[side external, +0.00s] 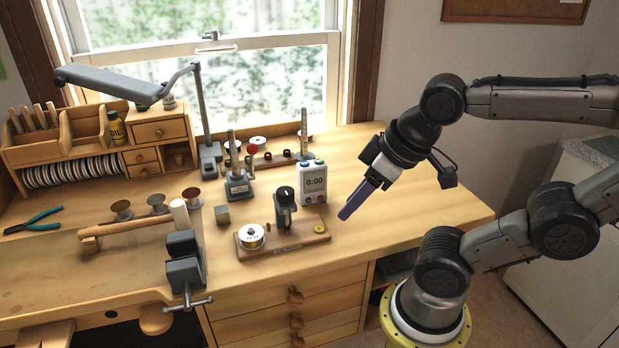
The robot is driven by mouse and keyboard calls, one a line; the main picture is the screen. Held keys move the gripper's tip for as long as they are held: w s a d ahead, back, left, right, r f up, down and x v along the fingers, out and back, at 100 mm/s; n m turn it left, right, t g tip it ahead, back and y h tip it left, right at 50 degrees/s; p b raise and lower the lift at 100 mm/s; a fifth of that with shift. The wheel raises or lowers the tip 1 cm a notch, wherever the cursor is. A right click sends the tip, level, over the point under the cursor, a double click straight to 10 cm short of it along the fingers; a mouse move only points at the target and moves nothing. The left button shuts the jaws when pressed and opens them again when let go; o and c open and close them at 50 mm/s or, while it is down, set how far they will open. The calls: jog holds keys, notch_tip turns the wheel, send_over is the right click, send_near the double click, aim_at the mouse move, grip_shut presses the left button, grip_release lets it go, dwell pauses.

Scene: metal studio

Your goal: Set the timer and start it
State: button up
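A white timer (313,183) stands upright on the wooden bench. Its screen reads 0:00. It has a blue and a green button on its top edge and a red one low on its front. My gripper (345,215) is just to the right of the timer, pointing down and left, with purple fingers close above the bench top. The fingers look close together, but from this side I cannot tell whether they are open or shut. I see nothing held in them. The gripper is apart from the timer.
A wooden board (298,240) with a dark post and a spool stands in front of the timer. A grey bench vise (185,262) is at the front edge. The bench right of my gripper is clear.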

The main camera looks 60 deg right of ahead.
jog(key=shift+s+n, duration=0.35)
jog(key=shift+n, duration=0.35)
jog(key=c, duration=0.5)
jog(key=r+n, duration=0.1)
jog(key=r, duration=0.1)
jog(key=w+r+n+g, duration=0.1)
jog(key=r, duration=0.1)
jog(key=r+n, duration=0.2)
jog(key=shift+w+d, duration=0.2)
jog(key=shift+d, duration=0.05)
grip_shut()
jog(key=w+d+r+n+g, duration=0.2)
jog(key=w+d+r+n, duration=0.15)
jog(key=w+r, duration=0.35)
jog(key=w+d+g, duration=0.2)
jog(key=w+d, duration=0.6)
jog(key=shift+r+g, duration=0.25)
jog(key=shift+g, duration=0.05)
